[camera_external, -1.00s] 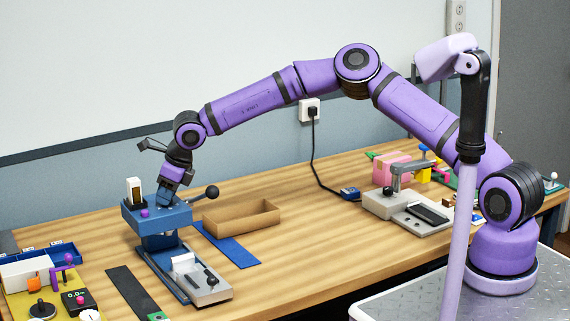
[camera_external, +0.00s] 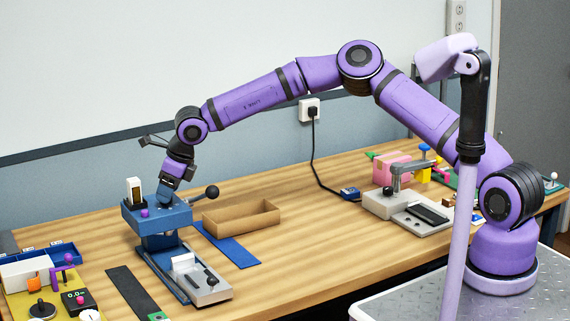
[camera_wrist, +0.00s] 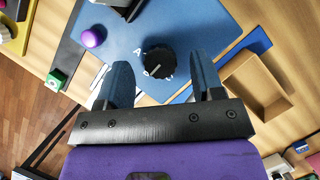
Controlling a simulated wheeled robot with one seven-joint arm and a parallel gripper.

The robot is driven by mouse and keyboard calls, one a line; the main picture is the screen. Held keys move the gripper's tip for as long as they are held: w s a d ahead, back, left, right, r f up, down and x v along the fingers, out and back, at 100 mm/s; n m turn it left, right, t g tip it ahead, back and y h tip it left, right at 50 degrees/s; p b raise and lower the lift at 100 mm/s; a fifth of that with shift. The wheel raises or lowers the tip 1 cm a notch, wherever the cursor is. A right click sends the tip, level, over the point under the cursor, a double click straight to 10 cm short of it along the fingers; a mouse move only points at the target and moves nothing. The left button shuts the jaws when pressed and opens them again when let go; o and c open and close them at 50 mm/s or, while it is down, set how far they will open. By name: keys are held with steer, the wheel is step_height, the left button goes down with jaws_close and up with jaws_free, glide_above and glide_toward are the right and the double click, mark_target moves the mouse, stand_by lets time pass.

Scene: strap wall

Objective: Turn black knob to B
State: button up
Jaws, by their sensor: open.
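The black knob (camera_wrist: 158,61) is a round dial on the blue top face (camera_wrist: 190,25) of a machine, with white letters printed beside it. An A shows at its upper left; another mark near its lower edge is too small to read surely. My gripper (camera_wrist: 158,75) is open above the panel, with one blue-grey finger on each side of the knob in the picture. I cannot tell whether the fingers touch it. In the external view my gripper (camera_external: 167,188) points down over the blue machine (camera_external: 158,216), and the knob is hidden or too small to make out.
A black ball lever (camera_external: 211,192) sticks out at the right. An open cardboard box (camera_external: 242,218) stands close to the machine's right. Bare table lies beyond it.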

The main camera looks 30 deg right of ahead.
steer(key=v, duration=0.9)
steer(key=shift+r, duration=0.3)
steer(key=shift+s+d, duration=0.1)
steer(key=shift+d, duration=0.05)
